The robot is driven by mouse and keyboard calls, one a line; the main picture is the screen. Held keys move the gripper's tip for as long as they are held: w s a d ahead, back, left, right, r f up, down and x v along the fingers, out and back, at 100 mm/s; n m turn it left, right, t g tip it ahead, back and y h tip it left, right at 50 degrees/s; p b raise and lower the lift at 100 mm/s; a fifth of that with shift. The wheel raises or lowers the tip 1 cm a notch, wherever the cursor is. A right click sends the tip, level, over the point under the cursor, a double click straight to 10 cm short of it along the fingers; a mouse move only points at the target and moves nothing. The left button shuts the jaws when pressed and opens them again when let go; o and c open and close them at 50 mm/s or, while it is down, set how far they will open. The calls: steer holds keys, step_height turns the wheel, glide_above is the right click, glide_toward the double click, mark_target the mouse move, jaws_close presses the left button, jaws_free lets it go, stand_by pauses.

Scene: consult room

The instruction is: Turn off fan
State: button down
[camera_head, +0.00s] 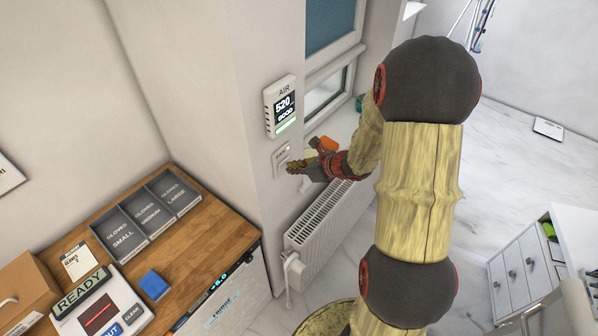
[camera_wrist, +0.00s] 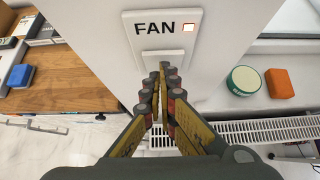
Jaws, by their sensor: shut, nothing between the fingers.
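The fan switch (camera_wrist: 162,40) is a white wall plate marked FAN, with a lit orange-red indicator at its upper right and a pale rocker or ledge below the lettering. In the head view the switch plate (camera_head: 282,158) sits on the wall under the air monitor, partly hidden by my gripper. My gripper (camera_wrist: 163,70) is shut and empty, its fingertips in front of the lower part of the plate. Whether the tips touch it, I cannot tell. In the head view my gripper (camera_head: 293,167) reaches in from the right.
An air monitor (camera_head: 281,106) reading 520 GOOD hangs above the switch. A radiator (camera_head: 322,215) is below. A green-rimmed round tub (camera_wrist: 244,81) and an orange block (camera_wrist: 279,84) sit on the sill. A wooden counter (camera_head: 205,245) with glove boxes stands at left.

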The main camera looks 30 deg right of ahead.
stand_by(0.3)
steer(key=p, duration=0.1)
steer(key=r+g+p, duration=0.1)
steer(key=p, duration=0.1)
steer(key=shift+w+a, duration=0.25)
steer(key=shift+w, duration=0.15)
steer(key=shift+d+f, duration=0.1)
steer(key=shift+f, duration=0.25)
steer(key=shift+r, duration=0.1)
steer(key=shift+r+p, duration=0.35)
steer(key=shift+r, duration=0.4)
